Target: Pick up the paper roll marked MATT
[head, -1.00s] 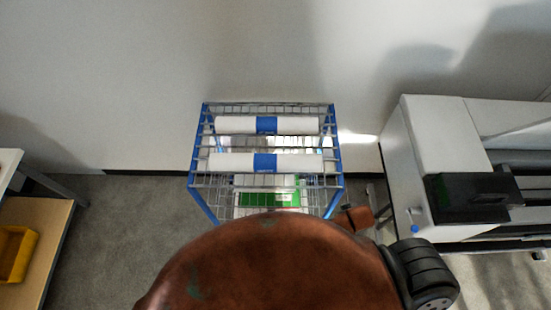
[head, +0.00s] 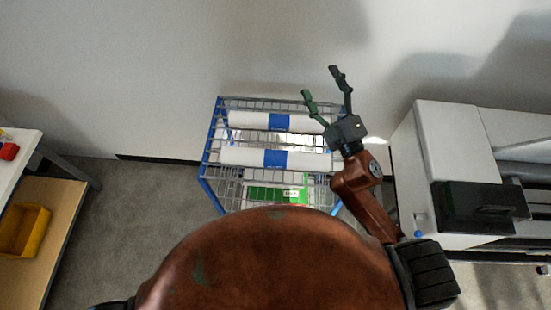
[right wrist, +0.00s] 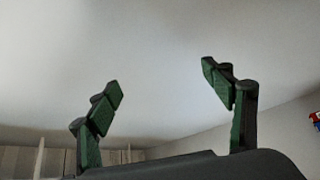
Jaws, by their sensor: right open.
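Two white paper rolls with blue bands lie across the wire rack: a far roll (head: 250,120) and a near roll (head: 240,156). No marking can be read on either band, so I cannot tell which is MATT. My right gripper (head: 322,82) is open and empty, raised at the right end of the rack, with its fingers pointing up and away. The gripper hides the right end of the far roll. My left gripper is not in view.
The blue-framed wire rack (head: 212,150) stands by the wall, with a green and white item (head: 270,194) on a lower shelf. A large white and black printer (head: 445,150) stands close on the right. A wooden shelf unit with a yellow bin (head: 24,230) is at left.

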